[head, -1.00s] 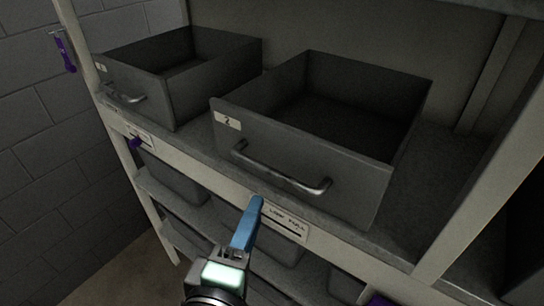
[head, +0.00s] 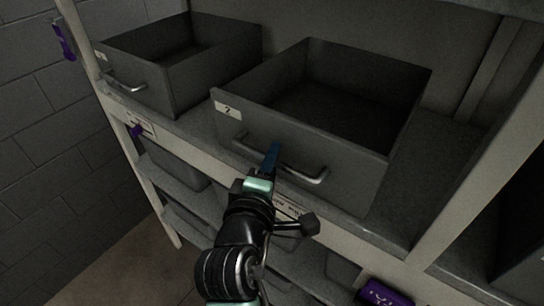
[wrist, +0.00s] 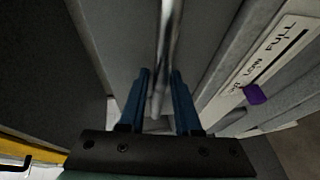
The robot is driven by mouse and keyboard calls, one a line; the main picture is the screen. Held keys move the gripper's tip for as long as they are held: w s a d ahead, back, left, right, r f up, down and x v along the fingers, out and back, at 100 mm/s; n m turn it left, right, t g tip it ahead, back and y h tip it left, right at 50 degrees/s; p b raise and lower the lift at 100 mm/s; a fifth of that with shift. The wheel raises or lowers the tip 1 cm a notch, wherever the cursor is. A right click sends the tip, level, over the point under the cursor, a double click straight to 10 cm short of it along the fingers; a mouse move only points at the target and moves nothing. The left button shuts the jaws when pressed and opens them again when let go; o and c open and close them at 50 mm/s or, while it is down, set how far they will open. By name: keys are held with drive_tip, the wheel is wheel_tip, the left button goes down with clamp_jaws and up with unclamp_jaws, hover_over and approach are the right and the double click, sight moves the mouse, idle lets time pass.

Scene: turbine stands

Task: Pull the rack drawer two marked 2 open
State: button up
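The grey drawer marked 2 (head: 340,177) sits on the rack's shelf at the centre right of the head view, open-topped, with a white label on its upper left front. Its curved metal handle (head: 312,178) runs across the front; my gripper hides part of it. My gripper (head: 272,158) is at the handle's middle, with its blue fingers pointing at the drawer. In the wrist view the handle bar (wrist: 168,40) runs between the two blue fingers (wrist: 160,80). They stand apart, with a visible gap beside the bar, so the gripper looks open around it.
A similar grey drawer (head: 180,88) stands to the left on the same shelf. A low/full label (wrist: 262,65) and purple marker sit on the shelf edge. Lower bins (head: 178,165) and a purple object (head: 385,293) are below. A rack post stands right.

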clamp_jaws()
idle(1.4)
